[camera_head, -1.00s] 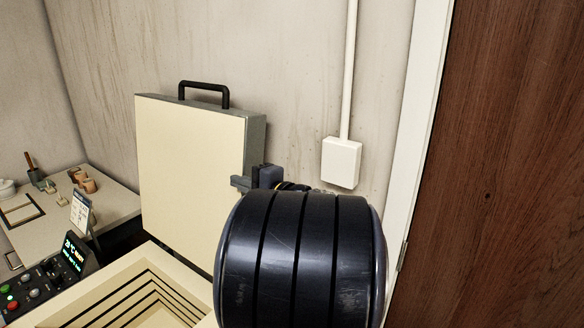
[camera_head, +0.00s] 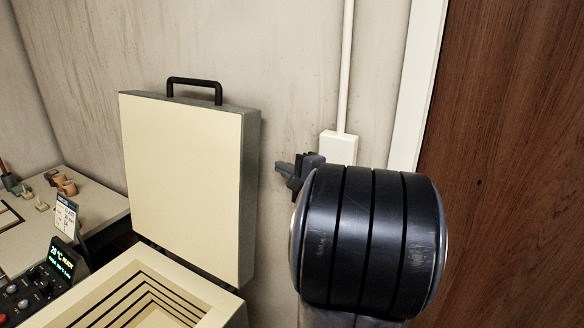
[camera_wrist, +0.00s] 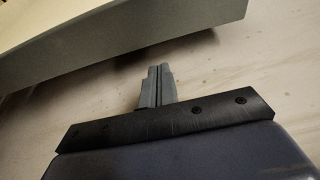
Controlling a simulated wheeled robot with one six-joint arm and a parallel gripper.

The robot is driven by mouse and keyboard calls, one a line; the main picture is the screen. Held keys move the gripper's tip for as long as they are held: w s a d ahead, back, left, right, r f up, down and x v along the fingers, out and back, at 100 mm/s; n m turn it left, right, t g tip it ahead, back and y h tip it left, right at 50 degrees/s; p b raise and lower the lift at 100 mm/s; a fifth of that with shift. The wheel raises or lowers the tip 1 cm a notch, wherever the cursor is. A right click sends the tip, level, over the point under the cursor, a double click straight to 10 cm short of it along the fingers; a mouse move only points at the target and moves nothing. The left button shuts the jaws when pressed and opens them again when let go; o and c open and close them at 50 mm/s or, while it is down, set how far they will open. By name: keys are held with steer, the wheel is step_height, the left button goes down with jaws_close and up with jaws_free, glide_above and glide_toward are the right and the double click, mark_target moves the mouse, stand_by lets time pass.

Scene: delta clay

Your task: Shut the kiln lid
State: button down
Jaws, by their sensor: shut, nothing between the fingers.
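The kiln lid (camera_head: 185,180) stands raised, a thick cream slab with a grey edge and a black handle (camera_head: 194,82) on its top. The open kiln (camera_head: 200,290) shows its stepped cream inside below the lid. My gripper (camera_head: 280,167) is to the right of the lid, apart from it, with its fingers pointing left. In the wrist view my gripper (camera_wrist: 159,72) is shut and empty, and the lid's grey edge (camera_wrist: 130,50) runs above and beyond the fingertips. My dark arm link hides part of the area right of the kiln.
A control panel with a lit display (camera_head: 62,262) sits left of the kiln. A side table (camera_head: 105,212) with small clay pots (camera_head: 62,184) is behind it. A white wall box (camera_head: 338,148) with a conduit is behind my gripper. A brown wooden door (camera_head: 500,160) is at the right.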

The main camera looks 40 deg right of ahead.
steer(key=w+p, duration=0.1)
steer(key=w, duration=0.5)
steer(key=shift+w+f, duration=0.15)
steer(key=shift+a, duration=0.1)
